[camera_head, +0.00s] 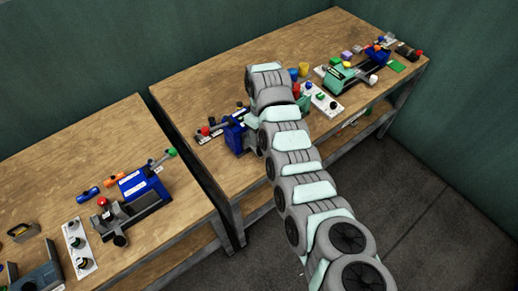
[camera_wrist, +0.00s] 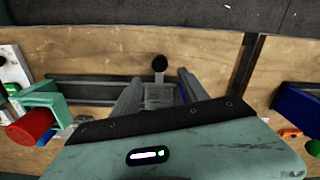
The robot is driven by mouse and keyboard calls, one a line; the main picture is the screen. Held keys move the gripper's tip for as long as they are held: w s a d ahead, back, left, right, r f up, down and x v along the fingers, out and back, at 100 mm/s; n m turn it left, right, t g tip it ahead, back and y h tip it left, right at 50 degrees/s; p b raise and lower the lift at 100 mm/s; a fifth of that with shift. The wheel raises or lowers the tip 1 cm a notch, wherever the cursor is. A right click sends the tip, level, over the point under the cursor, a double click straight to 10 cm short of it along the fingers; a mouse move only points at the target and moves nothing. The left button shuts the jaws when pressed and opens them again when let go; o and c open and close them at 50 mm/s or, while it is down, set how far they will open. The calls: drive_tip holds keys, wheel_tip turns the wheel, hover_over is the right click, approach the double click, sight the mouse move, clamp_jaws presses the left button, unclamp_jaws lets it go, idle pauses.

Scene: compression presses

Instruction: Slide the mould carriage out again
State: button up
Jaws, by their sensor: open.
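The press at my gripper shows as a blue body (camera_head: 235,130) with a red-knobbed lever on the near-left part of the right table, partly behind my arm. In the wrist view, a grey ribbed block (camera_wrist: 158,96), apparently the mould carriage, has a black ball knob (camera_wrist: 160,62) toward the table's front edge. My gripper (camera_wrist: 159,82) appears as two grey bars either side of the block, open, with a gap beside the knob. I cannot tell contact or how far in the carriage is. The teal housing hides the rest of the press.
A second blue press (camera_head: 145,190) stands on the left table, across a narrow gap. A green press (camera_head: 345,75) stands farther right. A red cylinder (camera_wrist: 32,126) on a green fixture lies left in the wrist view. A white control panel (camera_head: 322,100) sits right of my arm.

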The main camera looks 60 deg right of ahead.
sight(260, 149)
wheel_tip(260, 149, down, 8)
drive_tip(key=shift+f+b, duration=0.15)
drive_tip(key=shift+b, duration=0.45)
drive_tip(key=shift+c, duration=0.4)
clamp_jaws()
idle(0.8)
